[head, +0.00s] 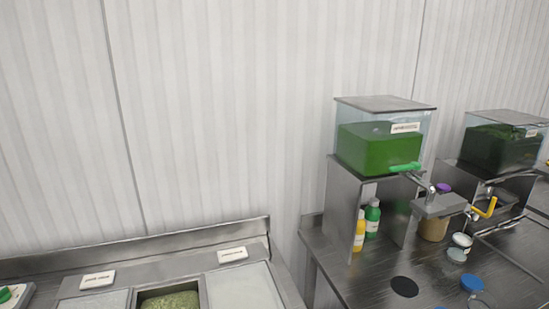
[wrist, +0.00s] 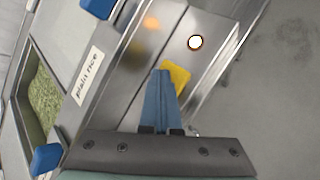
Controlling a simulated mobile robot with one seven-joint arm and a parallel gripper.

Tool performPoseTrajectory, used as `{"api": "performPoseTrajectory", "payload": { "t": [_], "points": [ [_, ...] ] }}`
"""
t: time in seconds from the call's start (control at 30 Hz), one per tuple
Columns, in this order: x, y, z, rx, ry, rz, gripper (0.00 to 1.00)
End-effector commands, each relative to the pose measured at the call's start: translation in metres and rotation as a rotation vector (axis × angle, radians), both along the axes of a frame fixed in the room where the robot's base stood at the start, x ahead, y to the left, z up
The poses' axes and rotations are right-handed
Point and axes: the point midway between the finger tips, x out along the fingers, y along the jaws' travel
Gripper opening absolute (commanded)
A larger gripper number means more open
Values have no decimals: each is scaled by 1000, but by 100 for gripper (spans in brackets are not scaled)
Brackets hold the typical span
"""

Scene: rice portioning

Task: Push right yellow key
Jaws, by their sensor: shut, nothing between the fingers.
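In the wrist view, a yellow key (wrist: 179,77) sits on a sloped metal panel, partly covered by my gripper. My gripper (wrist: 165,73) is shut and empty, its blue fingers together. The fingertips overlap the key's left side in the picture; I cannot tell whether they touch it. A round white spot with a dark orange rim (wrist: 195,42) shows on the panel above the key. My gripper is out of the head view, where this yellow key cannot be made out.
A "plain rice" label (wrist: 89,75) and a green-filled bin (wrist: 40,105) lie left of my gripper. Two blue parts (wrist: 97,8) (wrist: 46,158) stand nearby. In the head view, dispensers with a green lever (head: 405,167) and a yellow lever (head: 485,208) stand at right.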

Motion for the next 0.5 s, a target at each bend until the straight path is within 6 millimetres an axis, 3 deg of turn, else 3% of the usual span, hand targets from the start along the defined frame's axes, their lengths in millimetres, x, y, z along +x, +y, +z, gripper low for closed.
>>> {"api": "performPoseTrajectory", "payload": {
  "t": [0.5],
  "points": [
    [0, 1, 7, 1, 2, 1, 0]
  ]
}}
